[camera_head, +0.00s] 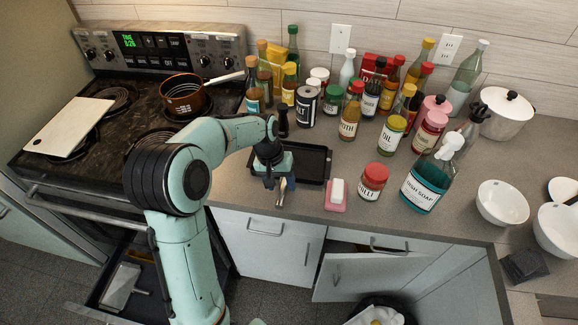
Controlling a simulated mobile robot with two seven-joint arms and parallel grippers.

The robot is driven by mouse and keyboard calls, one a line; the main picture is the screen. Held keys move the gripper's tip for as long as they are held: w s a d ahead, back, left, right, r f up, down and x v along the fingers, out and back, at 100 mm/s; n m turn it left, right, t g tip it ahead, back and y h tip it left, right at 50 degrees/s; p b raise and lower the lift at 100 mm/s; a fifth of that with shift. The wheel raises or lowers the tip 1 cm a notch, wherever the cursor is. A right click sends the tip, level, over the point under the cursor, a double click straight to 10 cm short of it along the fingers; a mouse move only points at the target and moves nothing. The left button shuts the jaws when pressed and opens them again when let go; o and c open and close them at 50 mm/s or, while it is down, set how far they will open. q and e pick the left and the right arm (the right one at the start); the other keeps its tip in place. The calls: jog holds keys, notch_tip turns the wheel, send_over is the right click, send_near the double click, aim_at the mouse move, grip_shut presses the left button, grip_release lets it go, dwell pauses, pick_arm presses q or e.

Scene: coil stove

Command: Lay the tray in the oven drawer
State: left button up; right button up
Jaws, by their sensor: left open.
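The black tray (317,160) lies flat on the grey counter, right of the stove. My left arm reaches across from the lower left. My left gripper (282,188) points down at the tray's front left edge with its jaws open; I cannot tell whether the tray's rim is between the fingers. The wrist hides the tray's left part. The oven drawer (92,296) below the stove is pulled out at the lower left, and a light grey flat item (122,287) lies in it. My arm covers the drawer's right side. My right gripper is out of view.
A pot (183,97) and a white board (69,127) are on the stove. Bottles and jars crowd behind and right of the tray. A pink sponge holder (335,204) and a red-lidded jar (370,182) stand close on its right. A cabinet door (350,276) hangs ajar below.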

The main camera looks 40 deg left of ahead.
pick_arm(q)
jog(key=shift+w+d+f, duration=0.1)
jog(key=shift+w+f, duration=0.05)
jog(key=shift+f, duration=0.4)
grip_shut()
jog(key=shift+r, duration=0.1)
